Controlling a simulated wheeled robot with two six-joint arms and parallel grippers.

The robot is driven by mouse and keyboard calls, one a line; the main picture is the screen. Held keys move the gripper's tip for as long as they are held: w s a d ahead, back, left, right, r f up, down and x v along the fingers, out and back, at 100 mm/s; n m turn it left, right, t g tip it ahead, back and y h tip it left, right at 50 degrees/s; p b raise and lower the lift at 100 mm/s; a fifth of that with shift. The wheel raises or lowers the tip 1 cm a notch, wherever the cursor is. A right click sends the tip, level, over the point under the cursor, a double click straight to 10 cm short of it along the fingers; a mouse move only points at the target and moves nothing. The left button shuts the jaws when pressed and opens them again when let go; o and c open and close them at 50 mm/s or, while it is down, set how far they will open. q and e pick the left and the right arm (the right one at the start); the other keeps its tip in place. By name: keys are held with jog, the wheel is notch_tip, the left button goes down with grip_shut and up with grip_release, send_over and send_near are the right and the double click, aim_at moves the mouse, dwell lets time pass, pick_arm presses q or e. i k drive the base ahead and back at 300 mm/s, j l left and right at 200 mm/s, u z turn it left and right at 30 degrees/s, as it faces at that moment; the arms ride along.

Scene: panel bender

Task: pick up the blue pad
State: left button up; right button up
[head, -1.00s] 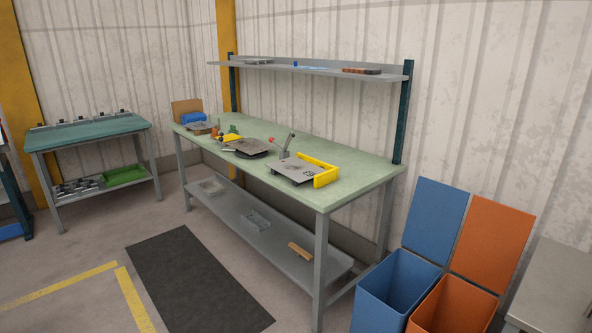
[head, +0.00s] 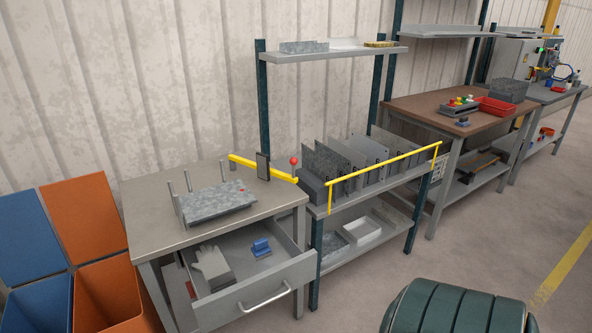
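A small blue object (head: 261,247), which looks like the blue pad, lies in the open drawer (head: 285,268) of the grey table at the left. It is small in the picture, and I cannot make out its exact shape. A pale glove (head: 212,267) lies to its left in the same drawer. Neither of my grippers is in view.
The grey table (head: 140,207) carries a metal plate (head: 217,202) between upright pins. Blue (head: 38,308) and orange bins stand at its left. A rack with upright plates and a yellow rail (head: 385,165) stands to its right. A dark green rounded thing (head: 455,310) is at the bottom right.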

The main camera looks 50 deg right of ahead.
aim_at(261, 249)
jog(key=z, duration=1.4)
